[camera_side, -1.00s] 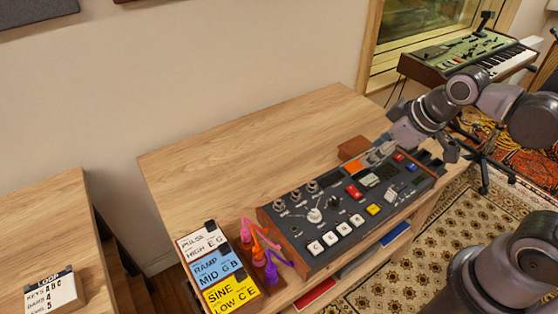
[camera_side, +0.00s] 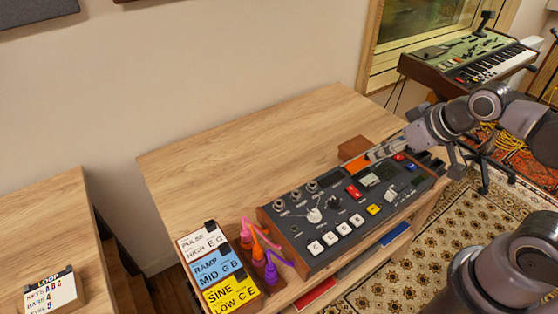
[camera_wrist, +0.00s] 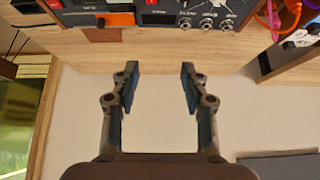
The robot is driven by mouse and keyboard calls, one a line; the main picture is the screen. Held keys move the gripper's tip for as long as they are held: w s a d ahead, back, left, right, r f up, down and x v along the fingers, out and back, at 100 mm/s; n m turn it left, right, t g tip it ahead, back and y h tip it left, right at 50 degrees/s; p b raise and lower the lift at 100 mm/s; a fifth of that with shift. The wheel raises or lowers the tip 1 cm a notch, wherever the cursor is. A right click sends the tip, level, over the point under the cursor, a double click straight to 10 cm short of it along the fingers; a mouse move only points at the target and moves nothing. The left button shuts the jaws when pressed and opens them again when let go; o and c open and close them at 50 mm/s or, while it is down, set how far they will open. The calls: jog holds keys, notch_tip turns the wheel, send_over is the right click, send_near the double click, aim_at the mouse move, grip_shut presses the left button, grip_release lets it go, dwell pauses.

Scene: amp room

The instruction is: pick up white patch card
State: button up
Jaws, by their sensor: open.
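The white patch card (camera_side: 201,243) reads PULSE HIGH E G and lies at the back of a card rack, behind a blue card (camera_side: 216,268) and a yellow card (camera_side: 232,294). In the wrist view, part of the white card (camera_wrist: 300,40) shows at the upper right edge. My gripper (camera_wrist: 159,72) is open and empty, with bare table and wall between its fingers. In the side view it is at the far right end of the synth panel, well away from the card; its fingertips are hard to make out there.
Pink, orange and purple cables (camera_side: 270,268) stand between the rack and the dark synth panel (camera_side: 345,212). A brown block (camera_side: 355,147) sits behind the panel. The wooden tabletop (camera_side: 240,150) behind is clear. A LOOP card (camera_side: 50,292) lies on the left table.

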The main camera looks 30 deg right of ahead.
jog(key=w+a+r+m+g, duration=0.2)
jog(key=w+a+r+m, duration=0.2)
jog(key=w+a, duration=0.2)
jog(key=m+g, duration=0.5)
jog(key=m, duration=0.9)
send_over(211, 223)
notch_tip(211, 223, down, 8)
notch_tip(211, 223, down, 11)
jog(key=shift+f, duration=0.1)
grip_shut()
